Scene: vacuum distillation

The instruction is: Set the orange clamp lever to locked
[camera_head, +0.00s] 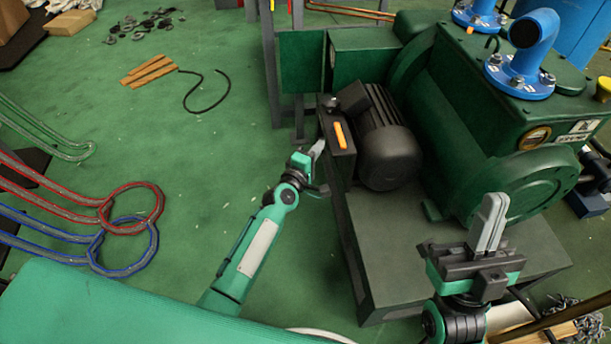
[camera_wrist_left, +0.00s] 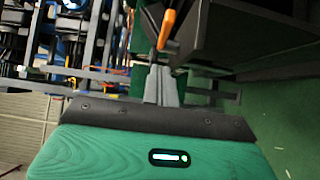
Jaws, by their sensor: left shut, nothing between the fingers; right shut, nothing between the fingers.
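The orange clamp lever (camera_head: 340,135) is a short bar on a dark box at the left end of the pump's motor in the head view. It also shows in the left wrist view (camera_wrist_left: 167,28), just beyond the fingertips. My left gripper (camera_head: 318,148) is shut and empty, close to the left side of the dark box below the lever. In the left wrist view its fingers (camera_wrist_left: 160,78) are together; I cannot tell whether they touch the lever. My right gripper (camera_head: 488,225) is shut and empty, pointing up in front of the pump, away from the lever.
The green pump (camera_head: 450,100) and dark motor (camera_head: 385,150) stand on a dark green base (camera_head: 400,260). A green panel (camera_head: 301,62) rises behind the box. The floor left of the base is mostly clear.

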